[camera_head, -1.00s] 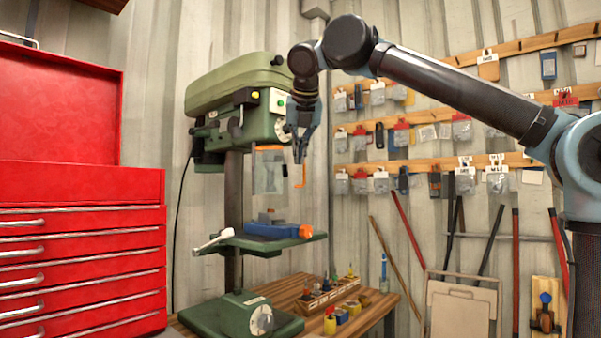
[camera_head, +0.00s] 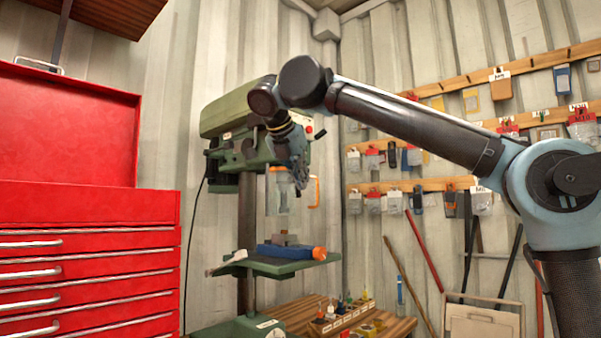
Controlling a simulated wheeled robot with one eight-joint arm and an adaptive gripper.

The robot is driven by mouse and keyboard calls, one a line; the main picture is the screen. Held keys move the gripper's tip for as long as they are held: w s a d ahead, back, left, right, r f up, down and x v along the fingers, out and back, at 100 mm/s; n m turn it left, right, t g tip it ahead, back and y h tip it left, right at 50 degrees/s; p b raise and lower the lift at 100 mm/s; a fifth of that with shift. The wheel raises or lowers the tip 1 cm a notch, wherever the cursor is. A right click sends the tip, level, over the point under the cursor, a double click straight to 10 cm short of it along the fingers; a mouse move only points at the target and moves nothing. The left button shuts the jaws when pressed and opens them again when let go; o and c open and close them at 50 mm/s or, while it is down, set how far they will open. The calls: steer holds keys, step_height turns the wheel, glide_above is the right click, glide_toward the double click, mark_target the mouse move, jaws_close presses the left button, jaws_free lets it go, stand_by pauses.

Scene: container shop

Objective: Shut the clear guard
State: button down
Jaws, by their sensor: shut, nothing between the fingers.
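The green drill press (camera_head: 240,125) stands against the corrugated wall. Its clear guard (camera_head: 278,197) hangs below the head, a see-through panel with an orange top edge and an orange handle (camera_head: 317,191) at its right. My gripper (camera_head: 301,184) points down beside the guard, between the panel and the handle in the picture, and partly covers the guard's right side. Its fingers are shut and empty. I cannot tell whether they touch the guard. Below, a blue vise (camera_head: 285,251) with an orange end sits on the press table (camera_head: 265,268).
A red tool chest (camera_head: 85,225) fills the left side. A wooden bench (camera_head: 300,312) with a rack of small bottles (camera_head: 345,316) lies below the press. Pegged packets hang on wall rails (camera_head: 430,187) at right.

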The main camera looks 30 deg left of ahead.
mark_target(307, 190)
steer(key=w+f, duration=0.3)
steer(key=w, duration=0.4)
steer(key=shift+w+a, duration=0.1)
steer(key=shift+a, duration=0.15)
